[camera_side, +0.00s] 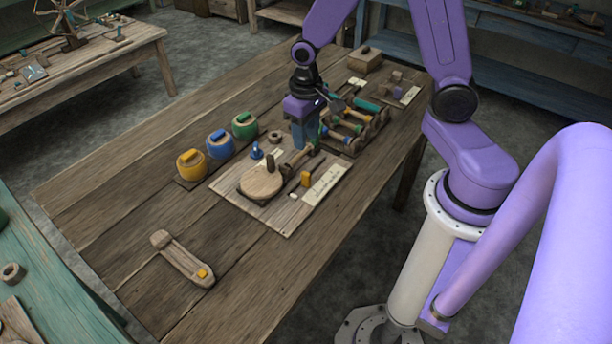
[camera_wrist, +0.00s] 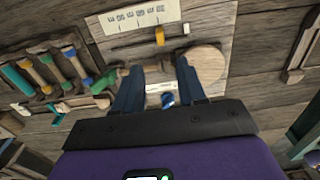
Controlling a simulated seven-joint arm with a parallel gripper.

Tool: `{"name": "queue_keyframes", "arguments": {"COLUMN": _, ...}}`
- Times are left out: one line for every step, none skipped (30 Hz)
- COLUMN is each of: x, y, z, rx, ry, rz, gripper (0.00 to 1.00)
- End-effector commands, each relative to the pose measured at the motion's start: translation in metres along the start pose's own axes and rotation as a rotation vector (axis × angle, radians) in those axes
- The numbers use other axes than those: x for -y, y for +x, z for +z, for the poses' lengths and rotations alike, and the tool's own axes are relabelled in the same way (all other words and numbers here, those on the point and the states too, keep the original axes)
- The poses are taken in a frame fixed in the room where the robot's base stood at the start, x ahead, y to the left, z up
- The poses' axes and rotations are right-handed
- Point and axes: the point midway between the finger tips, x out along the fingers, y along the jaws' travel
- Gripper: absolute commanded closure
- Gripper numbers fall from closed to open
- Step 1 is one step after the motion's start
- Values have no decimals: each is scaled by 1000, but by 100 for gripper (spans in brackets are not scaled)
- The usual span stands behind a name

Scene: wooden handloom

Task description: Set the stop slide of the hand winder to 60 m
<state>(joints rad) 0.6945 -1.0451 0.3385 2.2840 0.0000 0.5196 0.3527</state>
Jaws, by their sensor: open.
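The hand winder is a flat wooden board (camera_side: 230,192) with a round wooden disc (camera_side: 260,184) and a spindle. The yellow stop slide (camera_side: 305,179) stands in a slot beside a pale scale strip (camera_side: 325,183). In the wrist view the slide (camera_wrist: 160,36) sits in the dark slot, nearer the disc (camera_wrist: 205,63) end; the scale strip (camera_wrist: 137,17) runs alongside. The scale figures are too small to read. My gripper (camera_side: 305,147) is above the board's far side, pointing down. In the wrist view its fingers (camera_wrist: 157,88) are apart, with the slide beyond them, not between them.
A rack of coloured spools (camera_side: 350,130) stands close behind my gripper. A wooden piece with a yellow block (camera_side: 182,258) lies at the front.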

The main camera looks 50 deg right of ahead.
Motion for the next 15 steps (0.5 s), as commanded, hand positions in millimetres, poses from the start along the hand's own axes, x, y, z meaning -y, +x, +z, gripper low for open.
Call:
{"name": "queue_keyframes", "arguments": {"x": 0, "y": 9, "z": 1, "rx": 5, "ry": -1, "rz": 2, "gripper": 60}}
{"name": "queue_keyframes", "arguments": {"x": 0, "y": 13, "z": 1, "rx": 6, "ry": -1, "rz": 2, "gripper": 60}}
{"name": "queue_keyframes", "arguments": {"x": 0, "y": 19, "z": 1, "rx": 5, "ry": -1, "rz": 2, "gripper": 60}}
{"name": "queue_keyframes", "arguments": {"x": 0, "y": 23, "z": 1, "rx": 6, "ry": -1, "rz": 2, "gripper": 60}}
{"name": "queue_keyframes", "arguments": {"x": 0, "y": 28, "z": 1, "rx": 5, "ry": -1, "rz": 2, "gripper": 60}}
{"name": "queue_keyframes", "arguments": {"x": 0, "y": 33, "z": 1, "rx": 5, "ry": -1, "rz": 2, "gripper": 60}}
{"name": "queue_keyframes", "arguments": {"x": 0, "y": 37, "z": 1, "rx": 4, "ry": -2, "rz": 2, "gripper": 60}}
{"name": "queue_keyframes", "arguments": {"x": 0, "y": 42, "z": 1, "rx": 5, "ry": -2, "rz": 2, "gripper": 60}}
{"name": "queue_keyframes", "arguments": {"x": 0, "y": 47, "z": 1, "rx": 4, "ry": -2, "rz": 2, "gripper": 60}}
{"name": "queue_keyframes", "arguments": {"x": 0, "y": 51, "z": 1, "rx": 5, "ry": -2, "rz": 2, "gripper": 60}}
{"name": "queue_keyframes", "arguments": {"x": 0, "y": 56, "z": 1, "rx": 4, "ry": -2, "rz": 1, "gripper": 60}}
{"name": "queue_keyframes", "arguments": {"x": 0, "y": 61, "z": 1, "rx": 4, "ry": -2, "rz": 1, "gripper": 60}}
{"name": "queue_keyframes", "arguments": {"x": 0, "y": 65, "z": 1, "rx": 4, "ry": -2, "rz": 1, "gripper": 60}}
{"name": "queue_keyframes", "arguments": {"x": 0, "y": 69, "z": 0, "rx": 3, "ry": -2, "rz": 1, "gripper": 60}}
{"name": "queue_keyframes", "arguments": {"x": 0, "y": 74, "z": 1, "rx": 4, "ry": -1, "rz": 1, "gripper": 60}}
